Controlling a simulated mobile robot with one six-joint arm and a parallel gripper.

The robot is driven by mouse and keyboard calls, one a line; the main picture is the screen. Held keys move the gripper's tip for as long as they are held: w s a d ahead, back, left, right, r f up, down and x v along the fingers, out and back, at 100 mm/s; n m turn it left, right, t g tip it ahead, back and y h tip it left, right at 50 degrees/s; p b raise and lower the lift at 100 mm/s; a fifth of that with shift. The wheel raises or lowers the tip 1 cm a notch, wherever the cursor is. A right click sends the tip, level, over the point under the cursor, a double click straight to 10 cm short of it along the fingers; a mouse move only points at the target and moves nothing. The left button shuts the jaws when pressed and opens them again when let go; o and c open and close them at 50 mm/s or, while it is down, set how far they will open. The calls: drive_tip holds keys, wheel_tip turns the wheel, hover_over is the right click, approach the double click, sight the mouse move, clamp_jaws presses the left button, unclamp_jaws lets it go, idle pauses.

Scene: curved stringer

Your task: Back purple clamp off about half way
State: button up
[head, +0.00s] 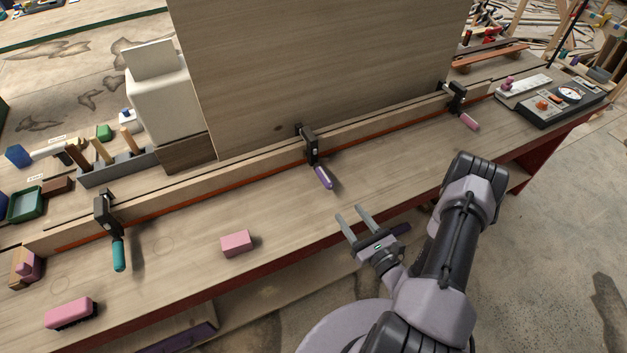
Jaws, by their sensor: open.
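The purple clamp (311,148) sits at the middle of the long wooden strip, in front of the tall board. It has a dark metal body and a purple handle (323,177) that points down toward the bench's front edge. My gripper (354,216) is open and empty, with its two fingers pointing up and left. It is below and to the right of the purple handle, near the front edge, and apart from it. The clamp's jaw contact with the strip is too small to judge.
A teal-handled clamp (118,253) stands left and a pink-handled clamp (468,121) right on the same strip (250,163). A pink block (236,243) and a pink brush (69,313) lie on the bench. The bench surface around the purple handle is clear.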

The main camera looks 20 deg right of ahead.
sight(325, 176)
drive_tip(key=shift+m+h, duration=0.4)
drive_tip(key=shift+h, duration=0.1)
drive_tip(key=w, duration=0.5)
drive_tip(key=w+f+b, duration=0.1)
drive_tip(key=w, duration=0.5)
drive_tip(key=w+b, duration=0.1)
drive_tip(key=w, duration=0.4)
drive_tip(key=shift+w+f, duration=0.25)
drive_tip(key=shift+w, duration=0.15)
clamp_jaws()
